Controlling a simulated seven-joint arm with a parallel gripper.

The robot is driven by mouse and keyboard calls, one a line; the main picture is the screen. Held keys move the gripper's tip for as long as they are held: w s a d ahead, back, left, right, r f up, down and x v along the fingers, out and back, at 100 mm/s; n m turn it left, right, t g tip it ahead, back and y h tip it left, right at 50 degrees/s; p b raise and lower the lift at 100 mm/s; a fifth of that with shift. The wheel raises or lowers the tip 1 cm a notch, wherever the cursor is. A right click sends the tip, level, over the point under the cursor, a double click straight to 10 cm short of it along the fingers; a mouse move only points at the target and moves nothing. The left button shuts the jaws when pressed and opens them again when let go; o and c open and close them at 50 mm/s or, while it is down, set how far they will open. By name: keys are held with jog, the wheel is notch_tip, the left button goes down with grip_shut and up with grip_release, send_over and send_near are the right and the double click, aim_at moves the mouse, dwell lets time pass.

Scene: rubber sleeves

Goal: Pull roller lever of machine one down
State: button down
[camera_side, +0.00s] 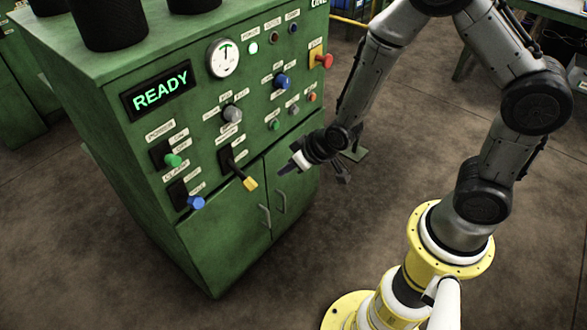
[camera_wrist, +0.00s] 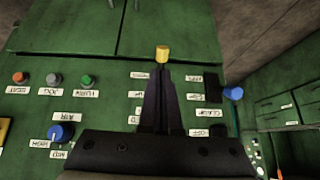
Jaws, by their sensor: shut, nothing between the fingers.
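The green machine (camera_side: 220,235) has a lever with a yellow tip (camera_side: 250,183), probably the roller lever, though its label is not readable. The lever slants downward and outward from a black slot on the front panel. My gripper (camera_side: 284,169) is shut and empty, to the right of the yellow tip with a visible gap in the side view. In the wrist view my gripper's dark fingers (camera_wrist: 160,75) are together, and the yellow tip (camera_wrist: 162,54) shows just past their ends. The fingers hide the rest of that lever there. I cannot tell there if they touch it.
A green-tipped lever (camera_side: 173,160) and a blue-tipped lever (camera_side: 196,202) sit left of the yellow one. Several knobs and a red button (camera_side: 325,61) are higher on the panel. A lit READY display (camera_side: 160,91) is at upper left. Cabinet doors with handles (camera_side: 280,202) are below.

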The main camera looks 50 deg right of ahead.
jog(key=shift+s+r, duration=0.25)
jog(key=shift+s, duration=0.3)
jog(key=shift+s+r, duration=0.25)
jog(key=shift+s, duration=0.25)
notch_tip(320, 180, up, 16)
jog(key=w+d+t, duration=0.3)
jog(key=w+d+r+v, duration=0.1)
jog(key=v, duration=1.2)
jog(key=s+f+g, duration=0.1)
jog(key=s+g, duration=0.1)
jog(key=s, duration=0.4)
jog(key=s+d+f+g, duration=0.1)
jog(key=s+f+g, duration=0.1)
jog(key=s, duration=0.5)
jog(key=shift+s+g+h, duration=0.25)
jog(key=shift+g+h, duration=0.05)
